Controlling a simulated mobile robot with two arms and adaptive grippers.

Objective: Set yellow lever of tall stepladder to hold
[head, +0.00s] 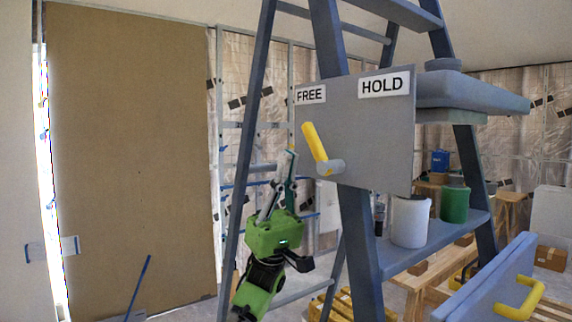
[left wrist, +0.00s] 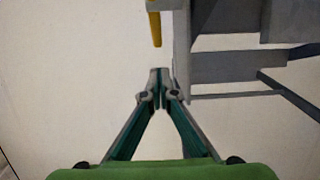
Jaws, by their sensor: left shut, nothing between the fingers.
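The yellow lever (head: 314,142) sits on a grey plate (head: 372,135) on the tall stepladder (head: 361,245). It tilts up and to the left from its round grey pivot, toward the FREE label (head: 311,94). The HOLD label (head: 384,84) is at the plate's upper right. My left gripper (head: 291,152) is just left of the lever, apart from it, fingers upward and shut on nothing. In the left wrist view the shut fingertips (left wrist: 158,72) are below the end of a yellow bar (left wrist: 155,28), likely the lever, with a gap between. My right gripper is not in view.
A white bucket (head: 409,222) and a green can (head: 454,204) stand on a ladder shelf. A blue-grey panel with a yellow handle (head: 520,300) is at the lower right. A brown board (head: 130,150) leans at the left. Ladder rails flank my left arm.

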